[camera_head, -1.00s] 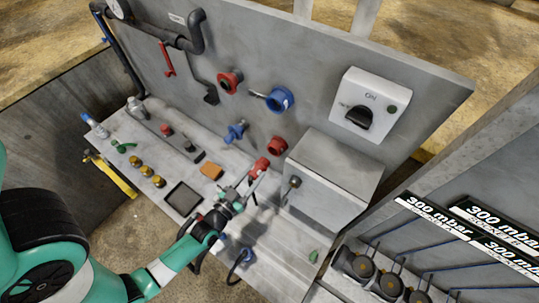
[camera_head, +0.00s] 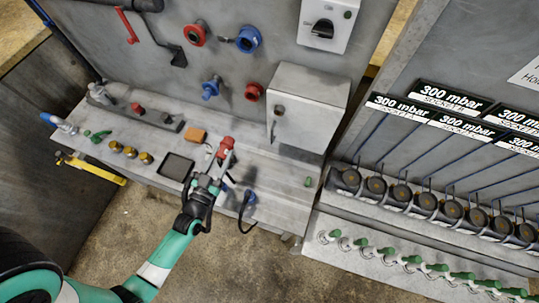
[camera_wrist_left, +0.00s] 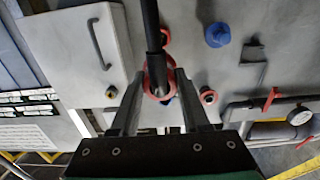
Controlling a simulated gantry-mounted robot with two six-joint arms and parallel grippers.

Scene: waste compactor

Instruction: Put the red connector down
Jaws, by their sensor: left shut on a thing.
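My left gripper (camera_head: 215,170) is shut on the red connector (camera_head: 227,144), over the grey bench (camera_head: 285,176) in front of the panel. In the head view the connector points up toward the panel, apart from the red wall socket (camera_head: 254,91). The left wrist view shows the gripper (camera_wrist_left: 156,100) with the connector's red ring (camera_wrist_left: 147,82) between its fingers and a dark cable (camera_wrist_left: 150,25) running up from it. I cannot tell how high above the bench the connector is. My right gripper is not in view.
A black square tray (camera_head: 175,166) and an orange block (camera_head: 193,134) are left of the gripper. A grey box (camera_head: 308,103) stands behind to the right. A blue connector with a black cable (camera_head: 249,197) is at the bench's front. Bare bench lies to the right.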

